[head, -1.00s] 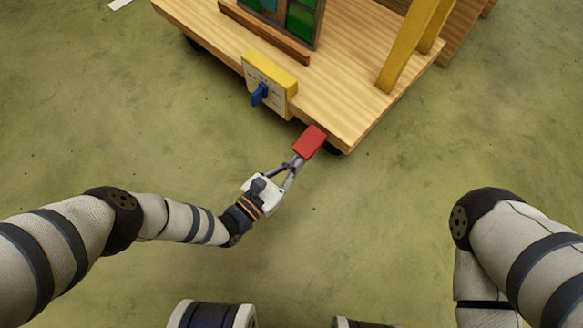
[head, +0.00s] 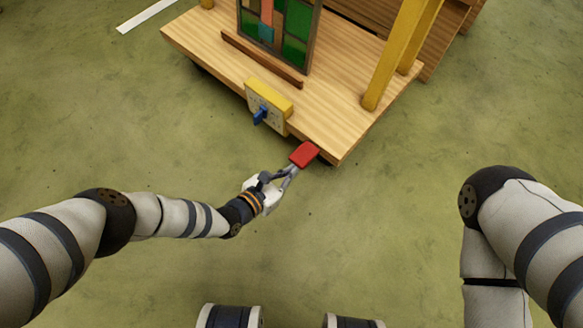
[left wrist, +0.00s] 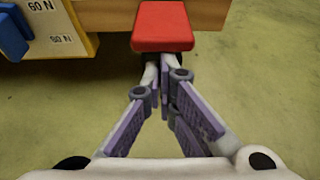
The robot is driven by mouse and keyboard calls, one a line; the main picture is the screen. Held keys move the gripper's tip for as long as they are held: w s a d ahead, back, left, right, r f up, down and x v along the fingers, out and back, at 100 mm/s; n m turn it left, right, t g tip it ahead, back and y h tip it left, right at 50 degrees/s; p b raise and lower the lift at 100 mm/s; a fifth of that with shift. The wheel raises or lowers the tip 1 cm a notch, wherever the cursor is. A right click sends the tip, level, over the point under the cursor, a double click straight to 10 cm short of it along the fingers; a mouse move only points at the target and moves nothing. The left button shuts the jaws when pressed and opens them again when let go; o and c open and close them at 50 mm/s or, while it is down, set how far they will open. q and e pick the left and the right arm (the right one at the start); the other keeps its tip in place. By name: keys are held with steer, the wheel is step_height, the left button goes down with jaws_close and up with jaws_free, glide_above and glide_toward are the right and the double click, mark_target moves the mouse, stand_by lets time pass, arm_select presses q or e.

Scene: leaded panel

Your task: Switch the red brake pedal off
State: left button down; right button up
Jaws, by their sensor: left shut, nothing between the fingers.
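The red brake pedal (head: 304,154) sticks out from the front edge of the wooden cart, near its right corner. It also shows in the left wrist view (left wrist: 162,27), at the top middle. My left gripper (head: 291,172) is shut with nothing in it, its fingertips right at the near side of the pedal. In the left wrist view the closed fingertips (left wrist: 161,75) reach the pedal's near edge and partly pass from sight there; I cannot tell whether they touch it. My right gripper is not in view; only my right arm shows.
The wooden cart (head: 335,125) carries a coloured leaded panel (head: 296,35) and yellow posts (head: 393,55). A yellow-topped box (head: 268,104) with a blue lever (head: 260,116) is on its front, left of the pedal.

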mark_target(295, 164)
arm_select(q)
step_height(295, 164, up, 4)
steer(key=g+y+p, duration=0.1)
steer(key=p, duration=0.1)
steer(key=g+p, duration=0.1)
steer(key=p, duration=0.2)
steer(key=shift+s+f+y+p, duration=0.1)
steer(key=shift+f+y+p, duration=0.15)
steer(key=shift+y+p, duration=0.15)
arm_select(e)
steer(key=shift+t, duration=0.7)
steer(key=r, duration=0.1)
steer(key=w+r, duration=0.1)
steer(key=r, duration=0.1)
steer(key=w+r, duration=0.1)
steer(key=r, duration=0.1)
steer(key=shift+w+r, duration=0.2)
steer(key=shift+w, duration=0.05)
arm_select(q)
steer(key=shift+r, duration=0.1)
